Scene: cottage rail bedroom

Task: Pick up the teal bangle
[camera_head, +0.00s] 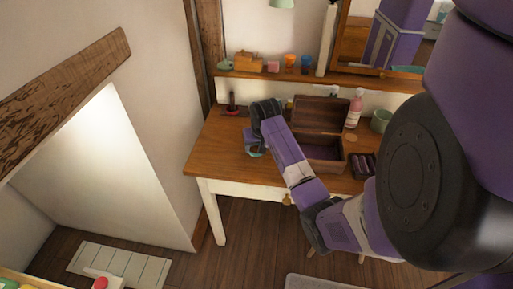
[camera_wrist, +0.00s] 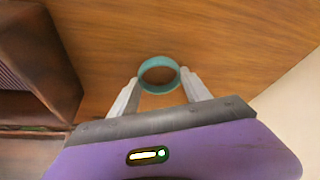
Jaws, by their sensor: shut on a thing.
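The teal bangle (camera_wrist: 159,63) is a ring seen in the wrist view between the two pale fingertips of my gripper (camera_wrist: 160,80). My gripper is shut on it, with a fingertip at each side of the ring. In the head view my gripper (camera_head: 256,152) is over the left part of the wooden table (camera_head: 216,157), and a bit of the teal bangle (camera_head: 256,154) shows below it. I cannot tell whether the bangle touches the tabletop.
An open wooden box (camera_head: 318,112) stands right of my gripper; its side (camera_wrist: 45,60) shows at left in the wrist view. A pink bottle (camera_head: 354,109), a green cup (camera_head: 380,121) and a dark tray (camera_head: 361,165) stand farther right. A dark red-based item (camera_head: 232,106) stands behind.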

